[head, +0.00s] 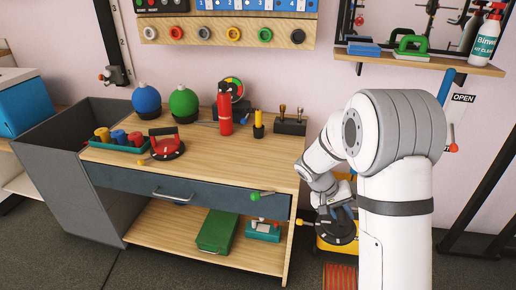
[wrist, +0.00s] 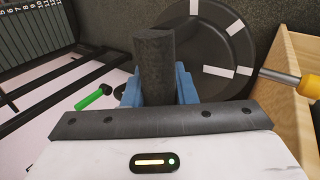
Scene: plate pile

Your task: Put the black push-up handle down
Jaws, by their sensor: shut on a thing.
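The black push-up handle has a dark grip (wrist: 154,58) and a round black base (wrist: 225,50) with white marks. In the head view its base (head: 336,234) shows below my wrist, right of the wooden bench. My gripper (wrist: 157,88) has blue fingers and is shut on the grip. The base stands tilted behind the fingers in the wrist view. In the head view my arm hides most of the gripper and part of the handle. I cannot tell whether the base touches anything.
The wooden bench (head: 240,172) holds a red push-up handle (head: 165,147), a green tray (head: 112,143), two balls and a red bottle (head: 225,112). A yellow object (head: 326,247) is behind the black base.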

